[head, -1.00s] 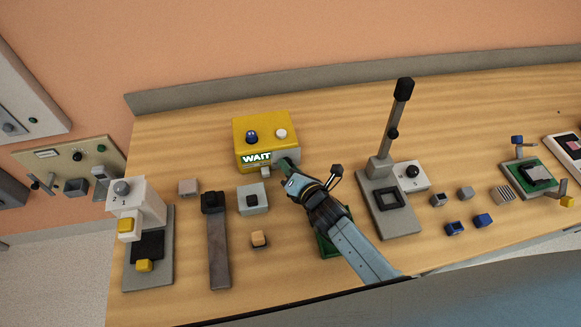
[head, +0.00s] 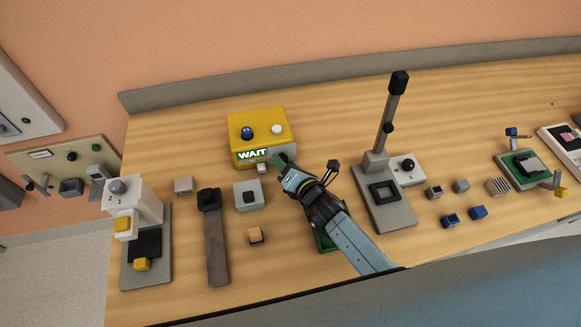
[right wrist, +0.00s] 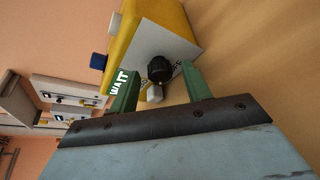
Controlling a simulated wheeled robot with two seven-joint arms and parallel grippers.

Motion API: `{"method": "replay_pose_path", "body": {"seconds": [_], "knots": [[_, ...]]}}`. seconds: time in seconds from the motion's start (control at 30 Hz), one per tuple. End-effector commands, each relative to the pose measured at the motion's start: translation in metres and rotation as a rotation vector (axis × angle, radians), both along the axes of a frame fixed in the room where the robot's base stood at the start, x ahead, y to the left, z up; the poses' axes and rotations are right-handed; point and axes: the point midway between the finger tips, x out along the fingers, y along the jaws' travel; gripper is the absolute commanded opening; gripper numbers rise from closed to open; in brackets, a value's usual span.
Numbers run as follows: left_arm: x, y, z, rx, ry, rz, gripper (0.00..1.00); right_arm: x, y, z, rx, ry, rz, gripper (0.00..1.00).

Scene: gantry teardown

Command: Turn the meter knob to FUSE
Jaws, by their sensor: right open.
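The yellow meter (head: 262,122) stands at the back of the bench, its green-lit display (head: 252,154) reading WAIT. Its black knob (right wrist: 160,68) sits on a pale face in the right wrist view, and the lettering around it is partly hidden and too small to read. My right gripper (head: 281,160) is at the meter's front right, where it hides the knob in the head view. In the right wrist view my right gripper (right wrist: 161,86) is open, its green fingers on either side of the knob with gaps visible. My left gripper is not in view.
A blue button (head: 247,133) and a white button (head: 277,129) sit on the meter's top. A grey block with a black top (head: 248,195) stands in front. A lever press (head: 385,197) stands right of my arm. Small blocks lie farther right.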

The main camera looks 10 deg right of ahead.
Motion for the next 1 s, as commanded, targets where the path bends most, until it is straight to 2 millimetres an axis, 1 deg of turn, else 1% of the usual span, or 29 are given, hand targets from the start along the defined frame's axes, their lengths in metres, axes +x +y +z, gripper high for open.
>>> {"method": "replay_pose_path", "body": {"seconds": [0.17, 0.27, 0.5, 0.7, 0.8, 1.0], "knots": [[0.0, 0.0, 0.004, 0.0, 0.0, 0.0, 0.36, -0.014, -0.004, 0.004, -0.002, 0.002, 0.0, 0.48], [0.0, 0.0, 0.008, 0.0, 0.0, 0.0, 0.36, -0.031, -0.009, 0.009, -0.003, 0.002, 0.001, 0.48], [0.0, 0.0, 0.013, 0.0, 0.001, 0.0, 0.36, -0.08, -0.023, 0.022, -0.003, 0.003, 0.001, 0.48], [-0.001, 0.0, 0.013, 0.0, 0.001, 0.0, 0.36, -0.11, -0.032, 0.03, -0.002, 0.002, 0.0, 0.48], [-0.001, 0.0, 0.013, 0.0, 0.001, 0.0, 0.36, -0.118, -0.035, 0.033, -0.001, 0.003, 0.0, 0.48], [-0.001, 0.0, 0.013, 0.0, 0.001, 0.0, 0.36, -0.124, -0.036, 0.035, 0.001, 0.002, 0.0, 0.48]]}}
